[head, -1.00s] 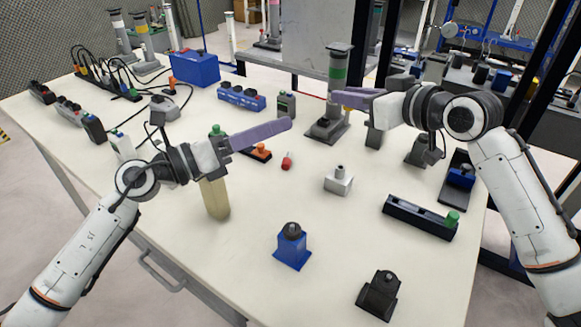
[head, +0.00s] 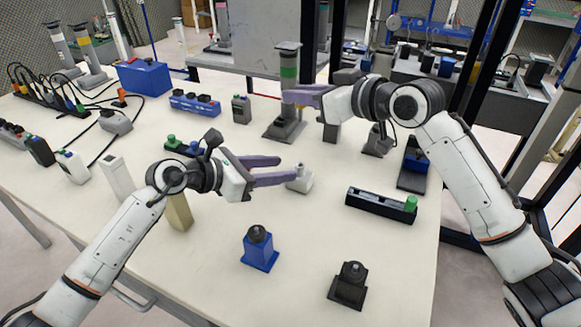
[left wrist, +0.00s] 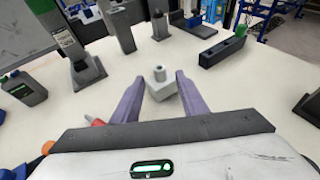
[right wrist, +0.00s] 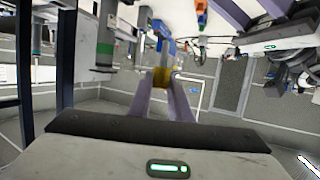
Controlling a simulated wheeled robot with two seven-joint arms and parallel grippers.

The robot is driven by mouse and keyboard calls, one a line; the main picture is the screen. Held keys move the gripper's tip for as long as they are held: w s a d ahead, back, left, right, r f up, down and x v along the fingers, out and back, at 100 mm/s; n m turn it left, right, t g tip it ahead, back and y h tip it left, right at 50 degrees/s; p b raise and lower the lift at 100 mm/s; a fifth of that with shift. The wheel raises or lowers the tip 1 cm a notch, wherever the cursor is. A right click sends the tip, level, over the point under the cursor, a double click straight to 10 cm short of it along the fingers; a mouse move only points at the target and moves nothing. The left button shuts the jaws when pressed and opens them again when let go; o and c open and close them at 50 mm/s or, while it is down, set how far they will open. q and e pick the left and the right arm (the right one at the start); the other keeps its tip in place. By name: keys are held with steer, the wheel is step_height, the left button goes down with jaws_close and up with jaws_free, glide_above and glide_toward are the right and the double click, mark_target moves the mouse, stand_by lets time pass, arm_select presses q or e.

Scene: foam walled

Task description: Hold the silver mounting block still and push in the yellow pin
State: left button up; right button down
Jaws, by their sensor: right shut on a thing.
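The silver mounting block (head: 301,183) stands on the white table, partly hidden by my left gripper in the head view. In the left wrist view the block (left wrist: 162,84), with a round socket on top, sits just ahead of and between the fingertips. My left gripper (head: 288,170) is open, low over the table, its fingers pointing at the block; I see no clear contact. My right gripper (head: 290,97) is raised near the grey post. In the right wrist view it is shut on the yellow pin (right wrist: 161,77).
A grey post with a green band (head: 289,70) stands beyond the block. A red piece (left wrist: 96,122) lies beside the left finger.

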mark_target(296, 167)
arm_select(q)
steer(key=shift+x, duration=2.6)
jaws_close()
arm_select(e)
steer(key=shift+f, duration=2.3)
